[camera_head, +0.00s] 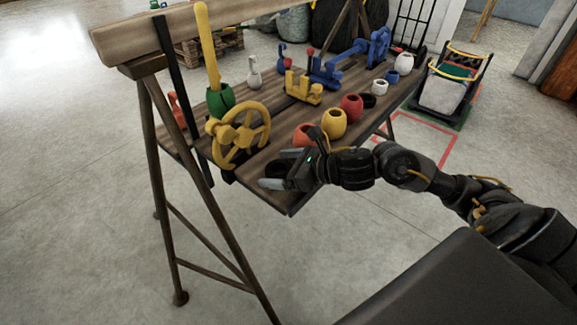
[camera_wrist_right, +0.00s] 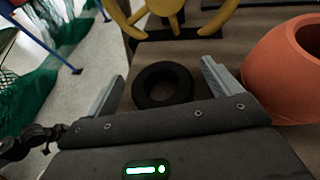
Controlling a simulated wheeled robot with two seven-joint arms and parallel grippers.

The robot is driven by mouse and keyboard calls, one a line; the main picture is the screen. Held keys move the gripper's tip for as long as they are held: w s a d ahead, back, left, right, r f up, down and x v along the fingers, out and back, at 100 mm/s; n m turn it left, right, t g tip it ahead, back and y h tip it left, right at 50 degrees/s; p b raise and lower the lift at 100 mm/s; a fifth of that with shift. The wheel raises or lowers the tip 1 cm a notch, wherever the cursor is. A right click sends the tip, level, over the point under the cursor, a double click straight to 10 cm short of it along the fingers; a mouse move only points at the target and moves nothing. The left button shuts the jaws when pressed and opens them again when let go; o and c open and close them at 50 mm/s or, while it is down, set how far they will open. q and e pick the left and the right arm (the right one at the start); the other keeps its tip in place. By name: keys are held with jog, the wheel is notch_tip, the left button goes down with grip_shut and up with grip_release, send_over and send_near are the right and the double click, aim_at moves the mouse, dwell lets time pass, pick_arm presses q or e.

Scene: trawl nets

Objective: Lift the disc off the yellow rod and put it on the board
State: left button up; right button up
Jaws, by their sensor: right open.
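A black ring-shaped disc (camera_wrist_right: 163,85) lies flat on the wooden board (camera_head: 282,118), between the fingers of my right gripper (camera_head: 281,169). In the right wrist view, the right gripper (camera_wrist_right: 162,85) is open, one finger on each side of the disc, with gaps showing. In the head view the disc (camera_head: 278,169) is a small dark patch, partly hidden by the gripper. The yellow rod (camera_head: 206,45) stands upright, its foot in a green rounded piece (camera_head: 220,100). No black disc shows on the rod. My left gripper is not in view.
A yellow handwheel (camera_head: 241,134) stands left of the right gripper. An orange pot (camera_wrist_right: 287,70) is close beside its right finger; a yellow pot (camera_head: 334,123) and red pot (camera_head: 351,106) stand farther along. Another dark ring (camera_head: 368,100) lies beyond.

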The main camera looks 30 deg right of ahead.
jog(key=shift+s+d+r, duration=0.1)
jog(key=shift+s+d, duration=0.15)
jog(key=shift+s, duration=0.1)
jog(key=b+v, duration=0.1)
jog(key=v, duration=0.6)
jog(key=shift+s+d+r, duration=0.15)
jog(key=shift+s, duration=0.1)
jog(key=shift+s+d+r+p, duration=0.35)
jog(key=shift+s+p, duration=0.15)
jog(key=shift+p, duration=0.1)
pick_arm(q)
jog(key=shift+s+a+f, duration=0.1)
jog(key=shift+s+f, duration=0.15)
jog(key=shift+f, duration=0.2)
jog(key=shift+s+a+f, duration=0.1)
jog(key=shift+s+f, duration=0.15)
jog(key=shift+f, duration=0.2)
pick_arm(e)
jog(key=shift+s+d+r, duration=0.1)
jog(key=shift+s+d, duration=0.1)
jog(key=shift+s, duration=0.05)
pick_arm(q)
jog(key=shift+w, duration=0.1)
